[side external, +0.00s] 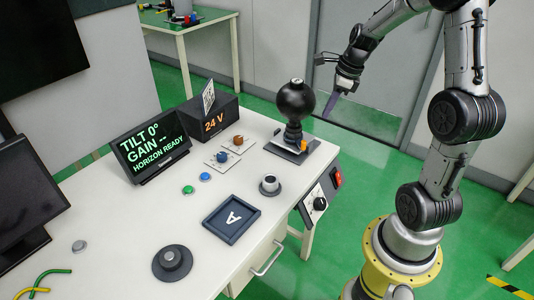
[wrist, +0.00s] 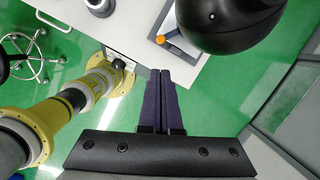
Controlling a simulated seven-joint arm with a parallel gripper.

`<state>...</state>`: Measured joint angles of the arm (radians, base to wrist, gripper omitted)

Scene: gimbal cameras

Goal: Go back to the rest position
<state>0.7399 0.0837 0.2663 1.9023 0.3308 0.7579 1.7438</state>
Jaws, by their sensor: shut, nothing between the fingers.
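My gripper (side external: 329,106) hangs in the air to the right of the black ball camera in the side external view, beyond the table's edge. Its two long dark fingers (wrist: 160,72) lie together in the wrist view, shut with nothing between them. The black ball camera (side external: 296,99) stands upright on its mount on the white table. It also fills the top right of the wrist view (wrist: 228,22), close to the fingers but apart from them.
The white table (side external: 206,262) holds a display (side external: 152,145) reading "TILT 0°, GAIN --, HORIZON READY", a 24 V box (side external: 212,122), buttons, knobs and a tray marked A (side external: 231,219). A switch panel (side external: 320,200) is on its right edge. Open green floor lies right of the table.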

